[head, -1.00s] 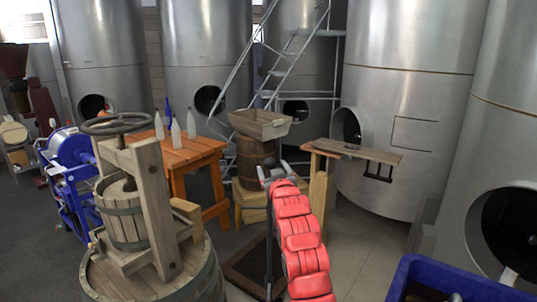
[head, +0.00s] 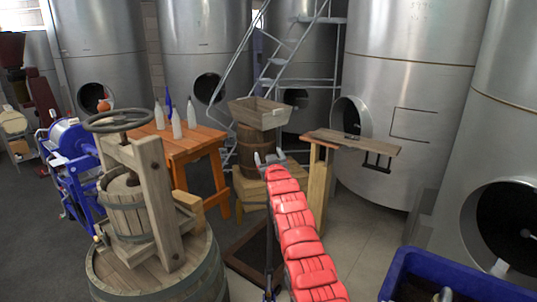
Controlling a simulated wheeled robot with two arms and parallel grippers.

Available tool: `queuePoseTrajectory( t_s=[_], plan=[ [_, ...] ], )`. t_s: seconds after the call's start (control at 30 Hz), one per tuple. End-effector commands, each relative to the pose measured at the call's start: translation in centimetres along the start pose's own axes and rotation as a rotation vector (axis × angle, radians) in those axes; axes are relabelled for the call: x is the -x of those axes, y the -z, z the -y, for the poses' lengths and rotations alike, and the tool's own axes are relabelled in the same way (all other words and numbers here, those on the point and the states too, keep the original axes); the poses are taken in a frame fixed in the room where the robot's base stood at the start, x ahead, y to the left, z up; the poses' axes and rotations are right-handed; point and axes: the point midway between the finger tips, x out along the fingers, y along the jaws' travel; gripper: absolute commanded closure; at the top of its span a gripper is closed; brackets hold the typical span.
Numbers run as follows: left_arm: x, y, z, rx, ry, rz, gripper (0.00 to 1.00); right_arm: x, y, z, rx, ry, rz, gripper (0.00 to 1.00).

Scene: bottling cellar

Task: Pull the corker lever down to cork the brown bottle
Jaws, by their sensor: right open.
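My right arm, in red segments, reaches up the middle of the head view. Its gripper (head: 269,158) is small and far from the camera, open, with nothing visible between its fingers. It appears in front of the low wooden stand and barrel; I cannot tell whether it touches anything. A thin dark upright rod (head: 268,240) shows beside the arm above a dark square base (head: 248,262); I cannot tell whether it belongs to the corker. I cannot make out the corker lever or the brown bottle. My left gripper is out of view.
An orange table (head: 197,142) holds pale bottles and a blue one. A wooden press (head: 150,190) stands on a barrel at left. A wooden trough (head: 258,112) sits on a small barrel. A wooden bench (head: 350,142) and a blue crate (head: 455,270) are at right.

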Motion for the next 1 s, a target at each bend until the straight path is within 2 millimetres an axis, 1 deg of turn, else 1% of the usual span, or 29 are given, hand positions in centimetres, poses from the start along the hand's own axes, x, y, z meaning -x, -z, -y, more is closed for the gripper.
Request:
queuePoseTrajectory(
  t_s=[0.27, 0.37, 0.4, 0.47, 0.5, 0.57, 0.7, 1.0],
  plan=[
    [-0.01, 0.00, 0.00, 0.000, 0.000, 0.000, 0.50, -0.04, -0.06, 0.02, 0.000, 0.000, 0.001, 0.22],
    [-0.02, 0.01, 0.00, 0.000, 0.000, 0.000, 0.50, -0.04, -0.08, 0.02, 0.000, 0.000, 0.001, 0.38],
    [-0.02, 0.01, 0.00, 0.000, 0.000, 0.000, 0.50, -0.04, -0.07, 0.02, 0.000, 0.000, 0.001, 0.45],
    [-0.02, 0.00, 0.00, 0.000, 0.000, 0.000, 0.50, -0.04, -0.08, 0.02, 0.000, 0.000, 0.002, 0.56],
    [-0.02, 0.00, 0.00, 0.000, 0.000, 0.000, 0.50, -0.04, -0.08, 0.02, 0.000, 0.000, 0.002, 0.63],
    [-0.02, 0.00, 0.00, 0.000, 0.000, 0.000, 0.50, -0.03, -0.07, 0.02, 0.000, 0.000, 0.001, 0.74],
    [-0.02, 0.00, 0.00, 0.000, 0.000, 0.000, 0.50, -0.03, -0.09, 0.02, 0.000, 0.000, 0.002, 0.99],
    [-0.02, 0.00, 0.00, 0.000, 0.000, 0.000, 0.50, -0.03, -0.09, 0.02, 0.000, 0.000, 0.002, 1.00]
  ],
)
